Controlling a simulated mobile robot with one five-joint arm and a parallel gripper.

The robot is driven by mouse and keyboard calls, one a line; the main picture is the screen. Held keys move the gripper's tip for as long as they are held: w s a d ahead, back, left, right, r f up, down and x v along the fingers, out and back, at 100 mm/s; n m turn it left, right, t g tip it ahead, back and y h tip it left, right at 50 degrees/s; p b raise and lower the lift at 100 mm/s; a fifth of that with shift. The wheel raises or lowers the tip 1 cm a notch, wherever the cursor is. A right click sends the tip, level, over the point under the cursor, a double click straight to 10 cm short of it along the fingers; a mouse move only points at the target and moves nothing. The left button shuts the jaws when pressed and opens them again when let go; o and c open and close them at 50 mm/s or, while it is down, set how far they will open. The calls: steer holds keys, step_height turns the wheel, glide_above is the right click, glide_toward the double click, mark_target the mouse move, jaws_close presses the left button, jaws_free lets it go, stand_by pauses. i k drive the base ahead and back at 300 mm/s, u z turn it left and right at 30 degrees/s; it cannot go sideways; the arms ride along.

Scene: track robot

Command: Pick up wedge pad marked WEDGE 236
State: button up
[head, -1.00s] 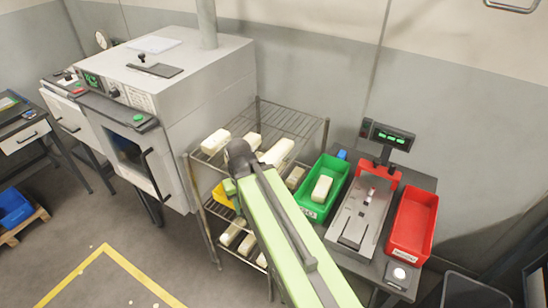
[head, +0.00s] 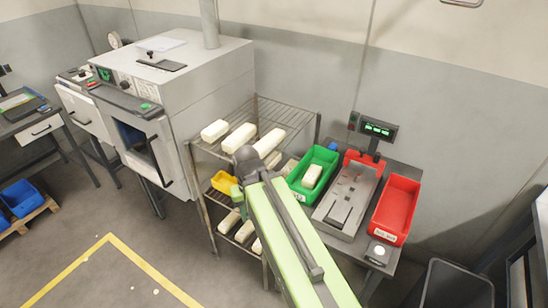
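Several cream wedge pads lie about, and no marking is readable, so I cannot tell which is WEDGE 236. On the wire rack's top shelf are a left pad (head: 215,130), a middle pad (head: 239,137) and a right pad (head: 269,143). Another pad (head: 312,176) lies in the green bin (head: 297,182). More pads (head: 229,221) lie on a lower shelf, partly hidden by my arm. My light green arm reaches up in front of the rack (head: 288,113), its dark joint overlapping the top shelf's front edge in the picture. My gripper's fingers are hidden behind the arm.
Right of the rack, a table (head: 399,176) holds the green bin, a grey scale (head: 345,203) with a lit display (head: 378,129), and a red bin (head: 396,208). A grey oven (head: 170,85) stands left. A dark bin (head: 457,285) stands at right.

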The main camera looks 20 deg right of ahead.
mark_target(265, 145)
steer(key=u, duration=0.45)
steer(key=k, duration=1.15)
steer(key=z, duration=0.1)
steer(key=i, duration=2.05)
steer(key=u, duration=0.85)
